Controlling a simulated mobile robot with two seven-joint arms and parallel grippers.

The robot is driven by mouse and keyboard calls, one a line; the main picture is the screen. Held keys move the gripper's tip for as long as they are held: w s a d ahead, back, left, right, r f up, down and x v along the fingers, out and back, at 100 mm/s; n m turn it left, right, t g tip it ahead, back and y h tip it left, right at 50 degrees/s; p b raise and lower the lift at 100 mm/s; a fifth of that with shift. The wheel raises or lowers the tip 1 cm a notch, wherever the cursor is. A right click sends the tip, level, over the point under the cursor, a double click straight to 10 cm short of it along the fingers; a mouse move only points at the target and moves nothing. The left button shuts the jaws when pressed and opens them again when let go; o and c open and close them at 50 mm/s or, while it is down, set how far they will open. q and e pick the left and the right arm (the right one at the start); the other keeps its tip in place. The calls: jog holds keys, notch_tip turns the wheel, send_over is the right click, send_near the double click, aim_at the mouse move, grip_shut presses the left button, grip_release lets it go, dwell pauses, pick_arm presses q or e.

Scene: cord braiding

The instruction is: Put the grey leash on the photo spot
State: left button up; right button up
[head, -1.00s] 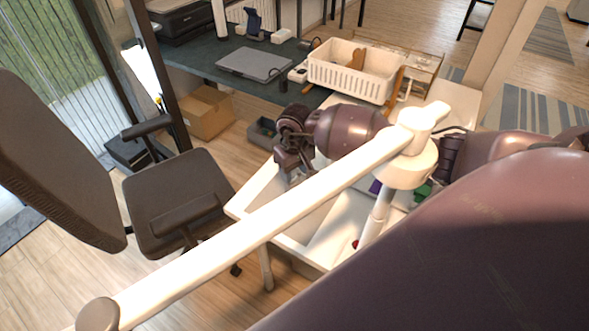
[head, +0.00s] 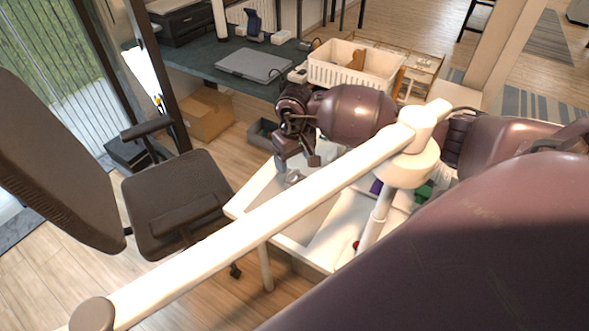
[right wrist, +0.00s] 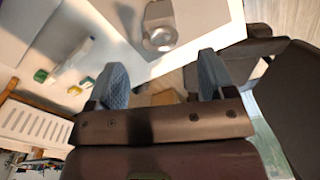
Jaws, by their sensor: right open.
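My right gripper (head: 298,160) is over the far left part of the white worktable (head: 262,190), its jaws pointing down. In the right wrist view its two blue-grey fingers (right wrist: 161,76) are apart with nothing between them. A small grey metallic object (right wrist: 160,37) stands on the white surface beyond the fingertips, apart from them. I cannot make out the grey leash or the photo spot in either view; the white boom and my right arm hide much of the table. My left gripper is not in view.
A white boom (head: 250,228) crosses over the table in front of my right arm. A black office chair (head: 175,200) stands left of the table. Behind are a white basket (head: 340,75) and a closed laptop (head: 253,64). Small green and yellow items (right wrist: 86,82) lie on the table.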

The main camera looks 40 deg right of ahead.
notch_tip(320, 180, up, 8)
jog(key=b, duration=0.1)
jog(key=shift+f, duration=0.25)
jog(key=shift+a, duration=0.1)
dwell(0.4)
